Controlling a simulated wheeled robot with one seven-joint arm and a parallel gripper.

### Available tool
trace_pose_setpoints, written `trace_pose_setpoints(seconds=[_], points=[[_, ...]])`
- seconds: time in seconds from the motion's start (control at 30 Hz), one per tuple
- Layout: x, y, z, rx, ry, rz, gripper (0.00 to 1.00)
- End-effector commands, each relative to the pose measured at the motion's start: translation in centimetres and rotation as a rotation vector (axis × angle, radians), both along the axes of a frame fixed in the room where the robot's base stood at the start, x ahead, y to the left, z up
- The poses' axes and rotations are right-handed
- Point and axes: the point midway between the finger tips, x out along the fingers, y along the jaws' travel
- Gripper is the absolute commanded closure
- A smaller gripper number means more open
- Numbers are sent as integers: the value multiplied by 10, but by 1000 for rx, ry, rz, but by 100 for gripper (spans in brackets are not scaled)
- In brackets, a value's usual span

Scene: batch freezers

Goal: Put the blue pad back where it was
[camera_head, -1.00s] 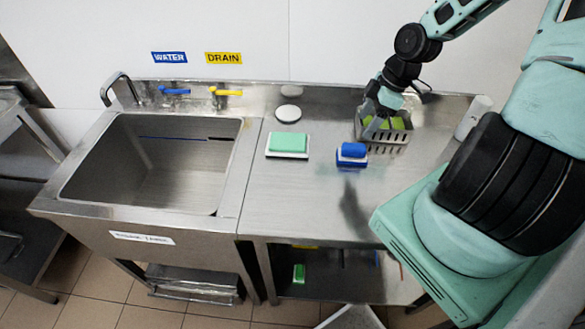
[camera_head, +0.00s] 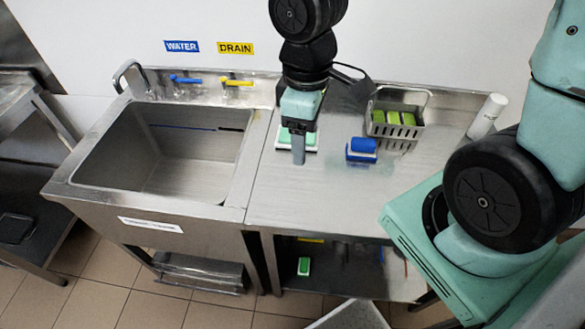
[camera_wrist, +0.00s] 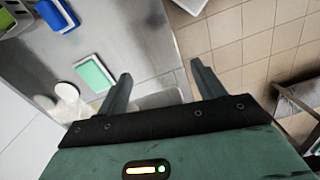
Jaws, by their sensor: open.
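The blue pad (camera_head: 362,147) sits on a white-and-blue base on the steel counter, left of the grey basket. It also shows at the top left of the wrist view (camera_wrist: 57,14). My gripper (camera_head: 298,150) is open and empty above the counter, left of the blue pad and in front of the green pad. In the wrist view its two fingers (camera_wrist: 160,82) are spread wide with nothing between them. A green pad on a white base (camera_head: 284,138) is partly hidden behind my gripper; it shows whole in the wrist view (camera_wrist: 94,73).
A grey basket (camera_head: 396,132) holding green pieces stands right of the blue pad. A white cylinder (camera_head: 487,117) stands at the far right. The sink (camera_head: 190,150) is at left, with blue and yellow taps behind it. The counter's front part is clear.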

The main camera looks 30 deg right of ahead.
Motion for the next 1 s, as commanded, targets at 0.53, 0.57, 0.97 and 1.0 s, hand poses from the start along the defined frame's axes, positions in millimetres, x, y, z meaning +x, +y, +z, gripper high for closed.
trace_pose_setpoints(seconds=[0.53,0.57,0.97,1.0], points=[[-90,77,45,36,-47,-87,32],[-92,78,46,38,-48,-88,32],[-94,79,47,40,-46,-93,32],[-94,79,47,40,-46,-93,32]])
